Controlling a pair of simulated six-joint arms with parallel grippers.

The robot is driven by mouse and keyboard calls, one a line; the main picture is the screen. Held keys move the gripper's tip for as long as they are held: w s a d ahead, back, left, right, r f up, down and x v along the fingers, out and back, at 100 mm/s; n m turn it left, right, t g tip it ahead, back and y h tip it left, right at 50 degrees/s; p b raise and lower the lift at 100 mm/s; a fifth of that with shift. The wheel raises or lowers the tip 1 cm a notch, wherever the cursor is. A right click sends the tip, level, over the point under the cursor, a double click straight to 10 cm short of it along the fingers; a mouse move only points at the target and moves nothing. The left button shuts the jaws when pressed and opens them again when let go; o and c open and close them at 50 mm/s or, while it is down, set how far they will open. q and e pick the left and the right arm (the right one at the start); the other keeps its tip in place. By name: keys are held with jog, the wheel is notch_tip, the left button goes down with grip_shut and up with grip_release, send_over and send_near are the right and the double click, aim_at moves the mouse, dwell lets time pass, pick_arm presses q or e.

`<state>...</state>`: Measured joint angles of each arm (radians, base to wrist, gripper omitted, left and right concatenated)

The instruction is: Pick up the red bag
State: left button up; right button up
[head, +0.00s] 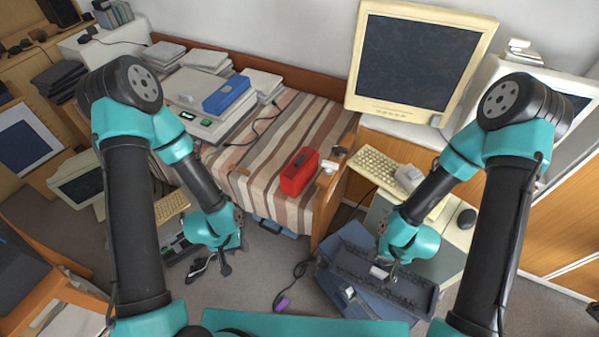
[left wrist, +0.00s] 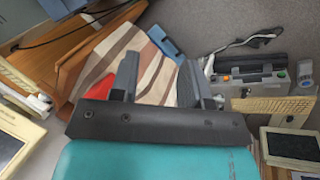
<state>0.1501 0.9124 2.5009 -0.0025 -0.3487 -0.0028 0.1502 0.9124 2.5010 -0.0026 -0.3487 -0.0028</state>
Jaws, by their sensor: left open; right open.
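The red bag (head: 299,171) is a small boxy red thing on the near right corner of the striped bed (head: 252,190). My left gripper (head: 217,264) is open, in front of the bed, below and left of the bag and apart from it. In the left wrist view, the left gripper (left wrist: 157,75) shows two spread fingers with nothing between them. A red patch of the bag (left wrist: 97,90) shows left of them, partly hidden by the gripper. My right gripper (head: 385,268) is open over the blue-grey case (head: 345,285), right of and below the bag.
A blue box (head: 226,94) rests on a pale machine (head: 205,123) at the bed's far left. A CRT monitor (head: 420,60) and a keyboard (head: 378,170) stand on the right. A purple-ended cable (head: 282,302) lies on the floor. The bed left of the bag is clear.

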pick_arm(q)
jog(key=o, duration=1.1)
jog(key=shift+w, duration=0.1)
